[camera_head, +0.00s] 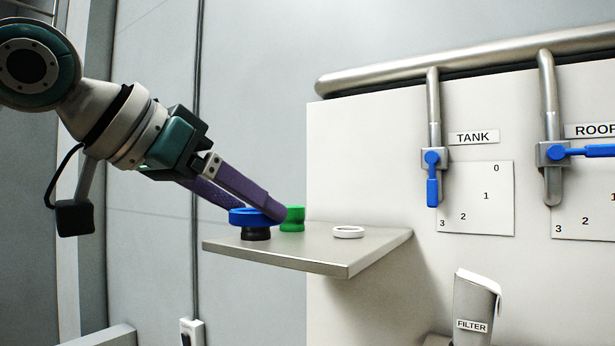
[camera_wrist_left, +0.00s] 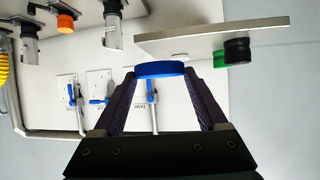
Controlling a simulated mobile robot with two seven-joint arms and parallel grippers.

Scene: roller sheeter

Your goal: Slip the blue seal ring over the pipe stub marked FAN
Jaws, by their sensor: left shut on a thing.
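The blue seal ring (camera_head: 249,217) is a thick flat ring held between the purple fingers of my left gripper (camera_head: 261,212). In the left wrist view the ring (camera_wrist_left: 160,69) sits between the fingertips (camera_wrist_left: 160,74), clear of the shelf. In the head view it overlaps a black ring-like piece on the shelf, but the wrist view shows them apart. My right gripper is not in view.
A grey shelf (camera_head: 310,251) carries a black piece (camera_head: 256,234), a green piece (camera_head: 293,218) and a white ring (camera_head: 348,232). Right of it are a TANK valve (camera_head: 432,180), a ROOF valve (camera_head: 556,153) and a FILTER part (camera_head: 473,300). An orange-ended fitting (camera_wrist_left: 66,22) shows in the wrist view.

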